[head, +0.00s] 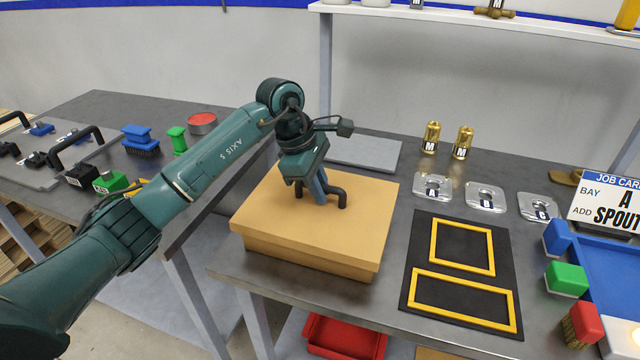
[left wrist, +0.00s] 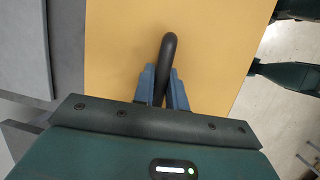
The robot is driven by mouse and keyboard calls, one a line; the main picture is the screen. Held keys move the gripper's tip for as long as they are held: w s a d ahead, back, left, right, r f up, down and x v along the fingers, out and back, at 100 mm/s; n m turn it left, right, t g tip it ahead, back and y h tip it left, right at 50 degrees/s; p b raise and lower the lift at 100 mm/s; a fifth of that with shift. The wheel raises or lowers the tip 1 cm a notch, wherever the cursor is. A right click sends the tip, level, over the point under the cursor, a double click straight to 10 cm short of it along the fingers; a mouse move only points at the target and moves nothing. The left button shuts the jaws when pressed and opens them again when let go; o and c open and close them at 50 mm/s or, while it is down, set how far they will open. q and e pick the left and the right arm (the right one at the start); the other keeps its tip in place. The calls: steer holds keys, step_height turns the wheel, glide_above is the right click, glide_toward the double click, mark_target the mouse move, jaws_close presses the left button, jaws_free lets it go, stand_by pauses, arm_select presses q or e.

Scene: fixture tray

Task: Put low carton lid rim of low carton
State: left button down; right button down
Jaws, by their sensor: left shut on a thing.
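The low carton lid (head: 270,215) is a flat tan square with a black bar handle (head: 337,196) on top. The low carton (head: 300,264) is the tan box under it on the grey table; only a strip of its front wall shows below the lid's edge. The lid lies over the carton and looks roughly level; I cannot tell whether it is fully seated. My left gripper (head: 322,194) points down over the lid, its blue fingers shut on the handle. The left wrist view shows the fingers (left wrist: 163,88) around the black handle (left wrist: 167,55), above the lid (left wrist: 215,35). My right gripper is not in view.
A black mat (head: 458,263) with yellow frames lies right of the carton. Lettered metal plates (head: 486,198) and two brass cylinders (head: 432,137) stand behind it. A grey slab (head: 365,154) lies behind the carton. Colored blocks (head: 567,278) sit by a blue tray at right.

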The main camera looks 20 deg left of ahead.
mark_target(301, 202)
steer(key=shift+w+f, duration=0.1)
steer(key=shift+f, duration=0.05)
arm_select(q)
steer(key=c, duration=1.4)
jaws_free()
steer(key=shift+r, duration=0.2)
steer(key=b+v, duration=0.1)
steer(key=v, duration=1)
steer(key=shift+a+r, duration=0.15)
steer(key=shift+r, duration=0.2)
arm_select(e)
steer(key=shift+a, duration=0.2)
